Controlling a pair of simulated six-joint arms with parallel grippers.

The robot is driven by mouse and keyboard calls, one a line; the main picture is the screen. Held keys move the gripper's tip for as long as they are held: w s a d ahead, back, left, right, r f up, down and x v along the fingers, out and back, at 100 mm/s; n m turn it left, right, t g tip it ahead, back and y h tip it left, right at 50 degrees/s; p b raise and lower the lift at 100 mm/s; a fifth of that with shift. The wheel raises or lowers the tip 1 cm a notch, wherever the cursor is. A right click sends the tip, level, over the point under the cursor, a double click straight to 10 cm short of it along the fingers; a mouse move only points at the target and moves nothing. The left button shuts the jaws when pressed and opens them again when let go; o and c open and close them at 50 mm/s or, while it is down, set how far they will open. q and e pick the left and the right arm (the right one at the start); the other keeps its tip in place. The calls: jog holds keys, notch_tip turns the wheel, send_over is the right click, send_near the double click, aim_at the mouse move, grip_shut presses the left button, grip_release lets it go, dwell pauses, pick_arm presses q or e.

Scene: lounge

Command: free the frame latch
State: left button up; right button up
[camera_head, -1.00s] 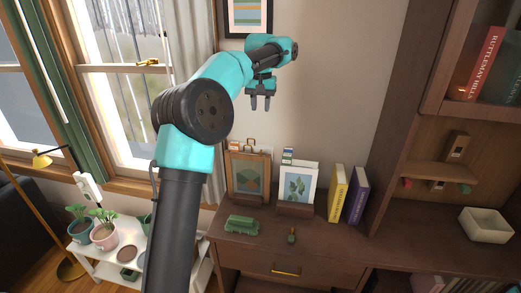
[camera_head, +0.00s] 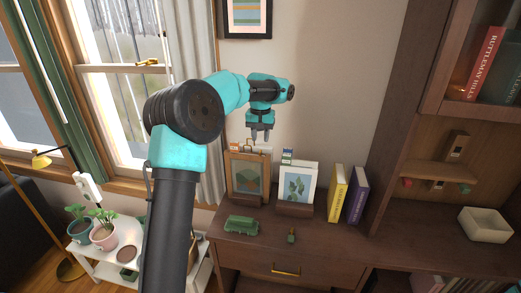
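A brown wooden picture frame (camera_head: 236,178) with a landscape picture leans upright on the dark wooden cabinet top. Small metal loops, perhaps the latch (camera_head: 250,147), stand at its top edge; they are too small to read clearly. My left gripper (camera_head: 260,138) points down just above the frame's top, a little right of its middle. Its two fingers look apart, with nothing visible between them. It seems not to touch the frame, though depth is hard to judge. My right gripper is not in view.
A white frame with a leaf picture (camera_head: 298,184) stands close to the right, then a yellow book (camera_head: 337,193) and a purple book (camera_head: 357,202).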

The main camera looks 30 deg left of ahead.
aim_at(260, 153)
pick_arm(q)
notch_tip(260, 153, down, 6)
jog(key=shift+r, duration=0.1)
dwell(0.4)
grip_shut()
